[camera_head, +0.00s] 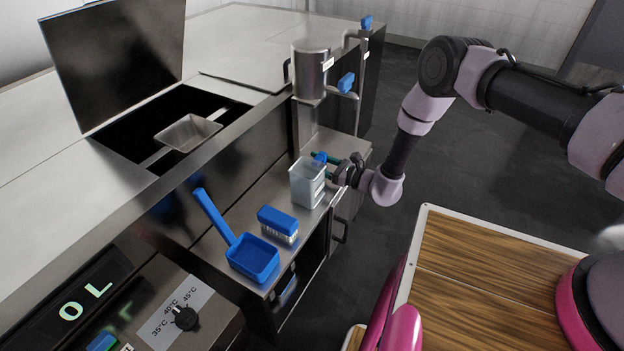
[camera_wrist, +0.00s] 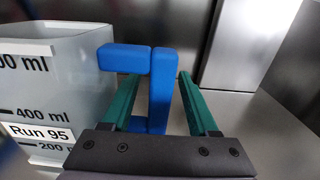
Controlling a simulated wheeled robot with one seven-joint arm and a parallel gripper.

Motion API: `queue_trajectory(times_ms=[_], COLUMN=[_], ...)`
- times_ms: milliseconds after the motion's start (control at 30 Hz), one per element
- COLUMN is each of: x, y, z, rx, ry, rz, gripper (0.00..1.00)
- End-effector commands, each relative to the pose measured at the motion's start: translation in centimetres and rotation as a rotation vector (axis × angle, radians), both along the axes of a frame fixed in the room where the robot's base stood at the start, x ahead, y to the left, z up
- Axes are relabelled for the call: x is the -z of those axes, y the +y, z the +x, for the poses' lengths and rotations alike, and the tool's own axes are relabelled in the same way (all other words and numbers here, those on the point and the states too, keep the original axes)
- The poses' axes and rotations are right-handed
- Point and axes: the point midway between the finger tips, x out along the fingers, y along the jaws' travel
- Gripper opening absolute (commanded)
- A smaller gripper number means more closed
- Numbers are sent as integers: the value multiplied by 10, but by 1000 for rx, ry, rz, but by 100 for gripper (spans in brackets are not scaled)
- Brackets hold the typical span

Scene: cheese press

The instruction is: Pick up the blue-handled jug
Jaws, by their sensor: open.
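The blue-handled jug (camera_head: 306,183) stands upright on the low steel shelf, a translucent container with a label on its side. In the wrist view the jug's wall (camera_wrist: 62,75) fills the left, with "400 ml" marks and a "Run 95" label. Its blue handle (camera_wrist: 160,85) stands between the green fingers of my gripper (camera_wrist: 157,95). My gripper (camera_head: 328,164) is open around the handle, at the jug's right side in the head view. I cannot tell whether a finger touches the handle. The handle's lower end is partly hidden by my gripper.
A blue scoop (camera_head: 252,257) and a blue brush (camera_head: 278,222) lie on the shelf in front of the jug. A steel cylinder (camera_head: 310,72) with a blue-handled valve (camera_head: 346,83) stands behind it. A steel vat with a raised lid (camera_head: 115,60) is at left.

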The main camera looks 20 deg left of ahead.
Motion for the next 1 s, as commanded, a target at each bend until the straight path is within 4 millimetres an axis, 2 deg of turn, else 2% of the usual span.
queue_trajectory(times_ms=[267,400,433,1000], x=[0,0,0,0], y=[4,3,3,3], z=[0,0,0,0], rx=[1,1,1,1], ry=[0,0,0,0], rz=[-1,0,0,0], gripper=[60,6,0,0])
